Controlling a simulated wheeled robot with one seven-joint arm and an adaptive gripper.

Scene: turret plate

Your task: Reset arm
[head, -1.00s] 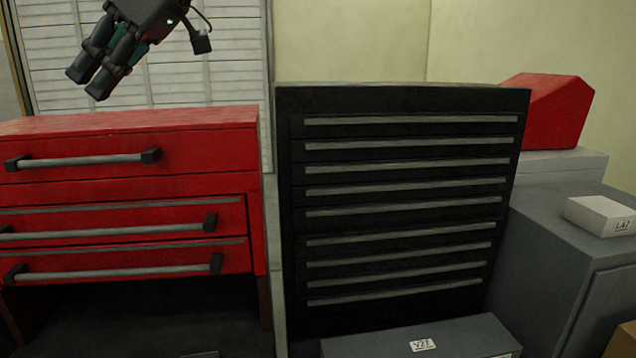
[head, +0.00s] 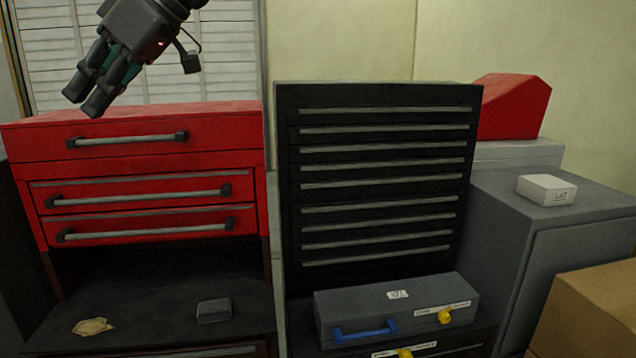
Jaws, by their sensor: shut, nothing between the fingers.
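My gripper (head: 88,103) hangs at the upper left of the head view, pointing down and to the left. Its dark fingers are together with nothing between them. In the picture it is above the red drawer chest (head: 215,130) and in front of the white slatted panel (head: 215,45). The gripper appears apart from the chest, though the exact distance cannot be told. A short cable hangs from its wrist.
A tall black drawer cabinet (head: 380,96) stands at centre. Before it lies a grey case (head: 350,308) with a blue handle. Right are a grey cabinet (head: 575,240), white box (head: 546,189), red angular object (head: 515,105) and cardboard box (head: 590,310). A dark shelf (head: 150,320) holds small items.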

